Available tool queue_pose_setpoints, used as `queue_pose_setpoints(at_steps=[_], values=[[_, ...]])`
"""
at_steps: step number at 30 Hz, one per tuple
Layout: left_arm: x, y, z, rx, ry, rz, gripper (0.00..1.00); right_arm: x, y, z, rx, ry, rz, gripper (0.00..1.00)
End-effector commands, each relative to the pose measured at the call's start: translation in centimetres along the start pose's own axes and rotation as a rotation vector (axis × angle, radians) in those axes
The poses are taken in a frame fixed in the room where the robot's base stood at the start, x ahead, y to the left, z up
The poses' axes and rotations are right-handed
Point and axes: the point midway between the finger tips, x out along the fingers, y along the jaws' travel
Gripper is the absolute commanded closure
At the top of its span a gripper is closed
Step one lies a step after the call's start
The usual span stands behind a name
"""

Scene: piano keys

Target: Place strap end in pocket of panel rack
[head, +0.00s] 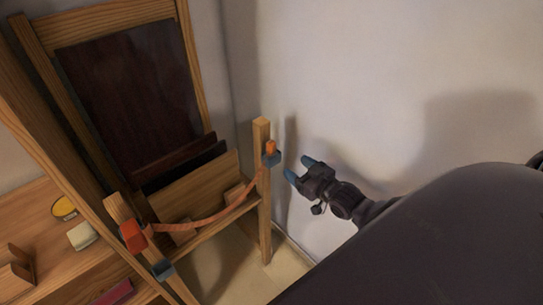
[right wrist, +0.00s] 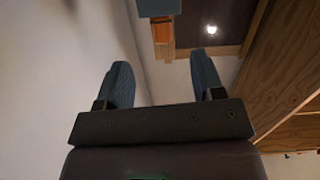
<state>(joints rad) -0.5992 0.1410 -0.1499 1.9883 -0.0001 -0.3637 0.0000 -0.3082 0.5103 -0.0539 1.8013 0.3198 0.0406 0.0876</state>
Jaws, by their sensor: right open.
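The panel rack is a wooden frame (head: 263,215) around a dark panel (head: 130,85). An orange strap (head: 205,222) hangs slack between its two front posts. The strap's orange right end (head: 271,147) is at a small blue pocket (head: 271,160) on the right post; how deep it sits is unclear. Its thicker red-orange left end (head: 132,236) lies by the left post, above another blue-grey pocket (head: 162,268). My right gripper (head: 299,169) is open and empty, just right of the right post. In the right wrist view, orange (right wrist: 162,40) and blue (right wrist: 160,7) parts show beyond the open fingers (right wrist: 164,80). My left gripper is not seen.
A wooden surface at left holds a yellow round thing (head: 64,208), a pale block (head: 82,236), a small wooden stand (head: 16,272) and a dark red piece (head: 112,293). A bare pale wall (head: 350,80) stands close behind my right gripper.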

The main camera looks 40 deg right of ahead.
Motion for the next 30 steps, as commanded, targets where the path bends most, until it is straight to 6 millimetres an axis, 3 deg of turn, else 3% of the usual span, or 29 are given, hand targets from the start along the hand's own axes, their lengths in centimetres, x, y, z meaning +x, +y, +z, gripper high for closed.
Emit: queue_pose_setpoints(at_steps=[8,15,25,30], values=[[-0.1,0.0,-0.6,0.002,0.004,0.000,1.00,0.5,0.2,-1.3,0.077,0.087,0.000,0.38],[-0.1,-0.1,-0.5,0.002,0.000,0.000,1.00,3.8,0.2,-1.6,0.077,0.086,0.000,0.38],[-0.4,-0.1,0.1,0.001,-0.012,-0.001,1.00,6.0,0.1,-1.8,0.077,0.083,0.000,0.38],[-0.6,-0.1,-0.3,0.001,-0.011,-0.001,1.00,8.3,0.0,-2.4,0.077,0.083,-0.001,0.38]])
